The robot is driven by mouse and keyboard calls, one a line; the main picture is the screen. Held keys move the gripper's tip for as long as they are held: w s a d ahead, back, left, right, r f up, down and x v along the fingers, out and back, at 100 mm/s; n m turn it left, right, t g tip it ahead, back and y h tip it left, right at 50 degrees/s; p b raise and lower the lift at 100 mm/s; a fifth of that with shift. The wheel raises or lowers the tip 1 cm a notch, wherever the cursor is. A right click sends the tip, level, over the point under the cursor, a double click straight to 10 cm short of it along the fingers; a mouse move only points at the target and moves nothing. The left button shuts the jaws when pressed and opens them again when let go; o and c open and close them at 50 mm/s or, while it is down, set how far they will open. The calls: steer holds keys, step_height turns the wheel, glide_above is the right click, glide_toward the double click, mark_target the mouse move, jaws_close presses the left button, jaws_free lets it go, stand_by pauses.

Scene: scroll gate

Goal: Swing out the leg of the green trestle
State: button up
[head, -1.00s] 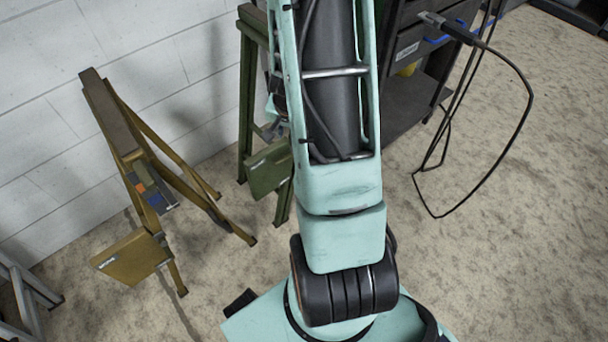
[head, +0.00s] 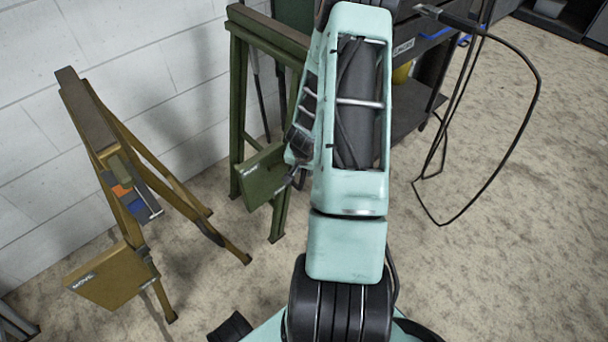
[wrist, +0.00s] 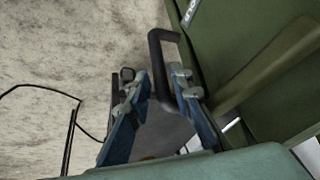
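The green trestle (head: 268,38) stands against the wall in the head view, left of my arm. A green panel (head: 262,180) with a small label sits low between its legs. In the wrist view, green trestle surfaces (wrist: 260,60) fill the right side, with a black U-shaped handle (wrist: 160,62) beside them.
A brown-yellow trestle (head: 88,115) with its own panel (head: 112,277) stands to the left. A dark cart (head: 415,105) stands behind my arm at the right, with a black cable (head: 530,110) looping to the floor. The pale floor (head: 510,270) at front right is clear.

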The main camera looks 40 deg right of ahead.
steer(key=shift+x, duration=1.05)
steer(key=shift+c, duration=0.2)
jaws_close()
